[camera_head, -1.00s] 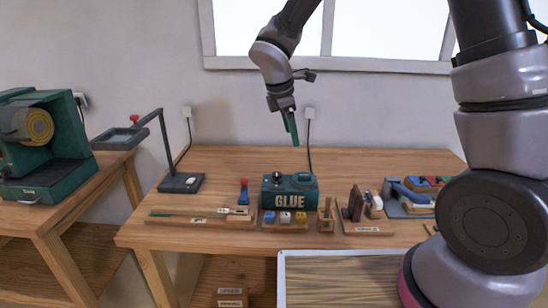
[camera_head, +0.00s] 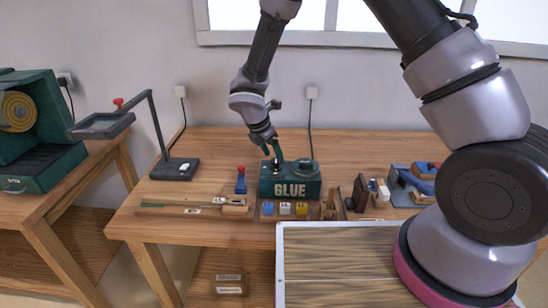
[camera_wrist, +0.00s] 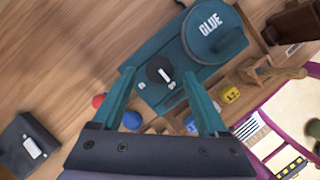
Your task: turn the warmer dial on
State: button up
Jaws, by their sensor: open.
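The glue warmer is a dark green box (camera_head: 290,188) marked GLUE, standing on the wooden workbench. It also shows in the wrist view (camera_wrist: 172,47), with its round lid (camera_wrist: 215,35) beside the dial. The warmer dial (camera_wrist: 160,72) is a round black knob with a white pointer bar on the box top. Small white marks lie near it. My gripper (camera_wrist: 160,84) is open, its two green fingers on either side of the dial in the wrist view. In the head view, my gripper (camera_head: 272,154) is just above the left part of the box and partly hides the dial. Contact cannot be told.
Blue, white and yellow blocks (camera_head: 285,209) sit in front of the warmer. A red-topped blue tool (camera_head: 240,180) stands to its left and a brown wooden piece (camera_head: 361,193) to its right. A desk lamp (camera_head: 174,168) stands farther left.

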jog(key=shift+x, duration=0.8)
grip_shut()
